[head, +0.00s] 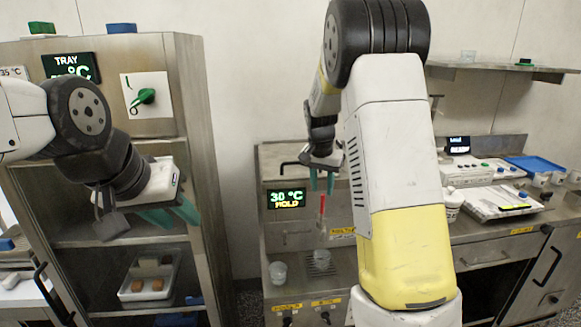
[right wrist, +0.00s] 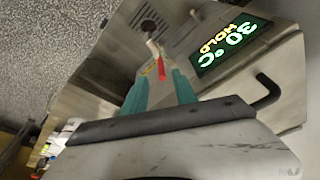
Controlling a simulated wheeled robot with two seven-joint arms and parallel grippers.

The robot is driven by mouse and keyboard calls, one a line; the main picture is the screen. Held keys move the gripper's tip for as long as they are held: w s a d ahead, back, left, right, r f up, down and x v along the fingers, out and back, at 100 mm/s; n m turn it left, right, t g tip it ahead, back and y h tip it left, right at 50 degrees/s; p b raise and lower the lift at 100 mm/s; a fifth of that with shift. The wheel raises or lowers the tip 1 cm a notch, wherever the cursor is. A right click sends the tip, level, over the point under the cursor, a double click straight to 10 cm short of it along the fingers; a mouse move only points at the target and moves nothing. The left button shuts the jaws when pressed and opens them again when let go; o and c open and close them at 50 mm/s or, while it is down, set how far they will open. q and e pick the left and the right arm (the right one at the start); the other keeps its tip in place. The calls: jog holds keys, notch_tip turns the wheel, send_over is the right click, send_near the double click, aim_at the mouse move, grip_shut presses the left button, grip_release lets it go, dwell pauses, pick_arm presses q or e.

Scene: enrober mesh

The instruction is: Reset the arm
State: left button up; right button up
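My right gripper (head: 322,182) hangs, teal fingers down, over the stainless machine with the green 30 °C HOLD display (head: 286,198). In the right wrist view its fingers (right wrist: 162,90) stand apart, with nothing visible held between them. A red-handled part with a grey rod (head: 322,204) shows just below the fingertips; in the right wrist view it shows beyond them (right wrist: 161,69). I cannot tell whether it touches them. My left gripper (head: 176,216) is in front of the tall steel cabinet (head: 190,120), its teal fingers apart and seemingly empty.
A white tray (head: 130,292) with brown pieces sits on a cabinet shelf below my left gripper. Two small cups (head: 278,271) stand on the machine's lower deck. A counter with a white tray (head: 490,212) and a blue tray (head: 533,166) lies right, beyond my right arm.

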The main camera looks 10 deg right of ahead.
jog(key=s+a+r+n+t+y, duration=0.1)
jog(key=s+r+n+y, duration=0.1)
jog(key=s+r, duration=0.55)
jog(key=s+a+r+n+t+y, duration=0.15)
jog(key=s+r, duration=0.35)
jog(key=s, duration=0.5)
jog(key=s+a+n+t, duration=0.1)
jog(key=s+n, duration=0.2)
jog(key=s, duration=1)
jog(key=shift+s+a+r, duration=0.15)
jog(key=shift+s+r, duration=0.1)
jog(key=shift+r, duration=0.05)
